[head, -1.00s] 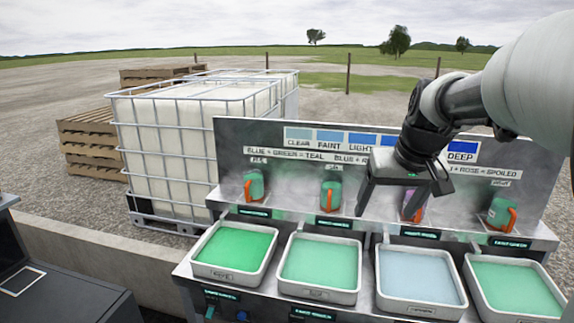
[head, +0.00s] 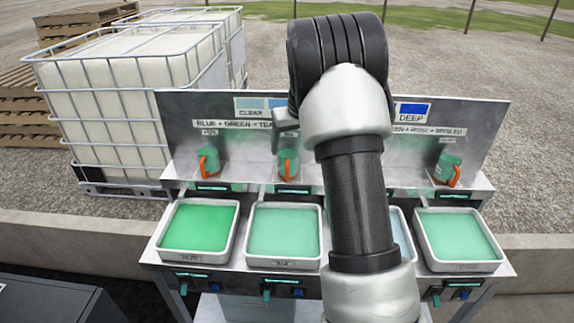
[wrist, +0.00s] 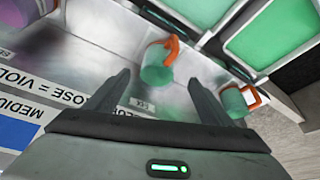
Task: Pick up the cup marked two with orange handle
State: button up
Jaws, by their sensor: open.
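Three green cups with orange handles show on the shelf in the head view: a left cup (head: 208,161), a middle cup (head: 287,163) and a right cup (head: 447,169). I cannot read a number on any of them. In the wrist view my gripper (wrist: 160,80) is open and empty, its two fingers spread. A green cup with an orange handle (wrist: 156,64) stands beyond the fingertips, between them in the picture and apart from them. Another green cup (wrist: 234,101) is partly behind the right finger. My arm hides most of the gripper in the head view.
Trays of green liquid (head: 200,261) line the bench in front of the cups. A sign panel (head: 185,108) stands close behind them. A caged white tank (head: 110,128) is at the left. My arm covers the shelf right of the middle cup.

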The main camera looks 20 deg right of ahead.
aim_at(289, 156)
jog(key=x, duration=0.2)
jog(key=p+x, duration=0.1)
jog(key=x, duration=0.5)
jog(key=shift+w+d+r, duration=0.1)
jog(key=shift+w+d, duration=0.1)
jog(key=shift+w, duration=0.15)
jog(key=c, duration=1.1)
notch_tip(289, 156, up, 10)
jog(key=shift+s+f+b, duration=0.1)
jog(key=shift+s+b, duration=0.05)
jog(key=shift+b, duration=0.2)
